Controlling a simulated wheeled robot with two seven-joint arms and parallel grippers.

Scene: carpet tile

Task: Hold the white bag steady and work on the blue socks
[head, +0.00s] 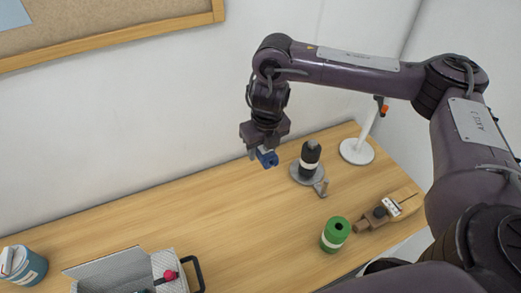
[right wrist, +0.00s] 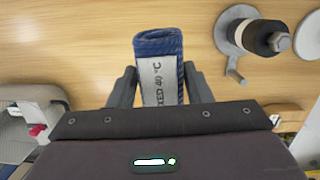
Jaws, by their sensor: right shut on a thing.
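Blue socks (head: 267,158) are between the fingers of my right gripper (head: 262,151), held above the wooden table. In the right wrist view the socks (right wrist: 158,44) are a folded dark blue bundle with a grey printed label, with a finger on each side. A whitish, open-topped container with a black handle, which looks like the white bag (head: 103,268), is at the bottom of the head view, cut off by the edge. Part of it shows at the left of the right wrist view (right wrist: 14,140). My left gripper is not in view.
A black spool on a grey stand (head: 311,157) is right of the gripper. A green roll (head: 336,233), a brown wooden tool (head: 375,217) and a white stand (head: 357,151) are further right. A blue tin (head: 25,268) stands far left. The table's middle (head: 205,210) is clear.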

